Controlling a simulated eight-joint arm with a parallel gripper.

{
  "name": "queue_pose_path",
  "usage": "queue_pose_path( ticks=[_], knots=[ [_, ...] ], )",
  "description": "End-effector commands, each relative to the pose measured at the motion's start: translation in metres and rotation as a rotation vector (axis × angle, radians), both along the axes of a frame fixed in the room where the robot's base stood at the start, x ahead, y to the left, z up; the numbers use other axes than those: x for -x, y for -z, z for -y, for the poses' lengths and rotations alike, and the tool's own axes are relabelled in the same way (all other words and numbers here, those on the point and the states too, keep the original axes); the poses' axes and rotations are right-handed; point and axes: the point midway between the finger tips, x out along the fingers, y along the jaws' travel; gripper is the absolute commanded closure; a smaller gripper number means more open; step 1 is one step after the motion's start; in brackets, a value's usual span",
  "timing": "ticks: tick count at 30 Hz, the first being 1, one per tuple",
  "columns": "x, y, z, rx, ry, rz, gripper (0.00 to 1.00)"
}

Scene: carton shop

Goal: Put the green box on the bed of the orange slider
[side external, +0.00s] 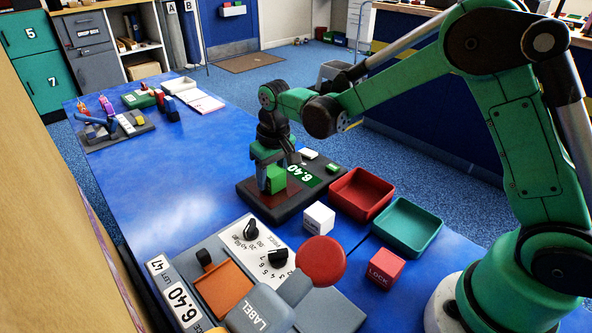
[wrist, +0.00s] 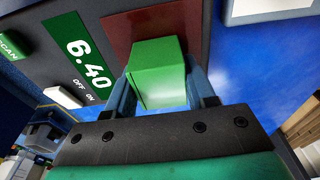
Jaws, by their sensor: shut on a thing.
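The green box (side external: 276,179) is between the fingers of my gripper (side external: 274,182), which is shut on it. In the wrist view the green box (wrist: 160,72) sits between the two blue-grey fingers of my gripper (wrist: 162,84). It is at the dark red plate (wrist: 122,24) of a dark scale; I cannot tell whether it touches the plate. The orange slider (side external: 222,289) shows at the lower left of the side view, on a grey machine, with a dark knob at its back edge. Its flat orange bed looks bare. The slider is not seen in the wrist view.
The scale (side external: 262,207) has a green 6.40 display. Nearby are a red tray (side external: 352,207), a teal tray (side external: 399,248), a white cube (side external: 318,218) and a red LOCK cube (side external: 384,268). A red button (side external: 320,261), dials and a grey LABEL part (side external: 262,311) stand beside the slider.

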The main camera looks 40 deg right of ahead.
Motion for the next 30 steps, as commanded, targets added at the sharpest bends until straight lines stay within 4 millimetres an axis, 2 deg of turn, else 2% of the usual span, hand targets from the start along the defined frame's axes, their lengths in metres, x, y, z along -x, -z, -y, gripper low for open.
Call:
queue_pose_path(
  ticks=[5,8,15,21,24,30],
  knots=[
    [0.0,-0.018,0.0,0.0,0.0,0.0,1.0],
    [0.0,-0.039,0.0,0.0,0.0,0.0,1.0],
    [0.001,-0.111,0.0,0.0,0.0,0.0,1.0],
    [0.0,-0.158,0.0,0.0,0.0,0.0,1.0],
    [0.0,-0.175,0.0,0.0,0.0,0.0,1.0],
    [0.001,-0.193,-0.004,0.0,-0.002,0.0,1.0]
  ],
)
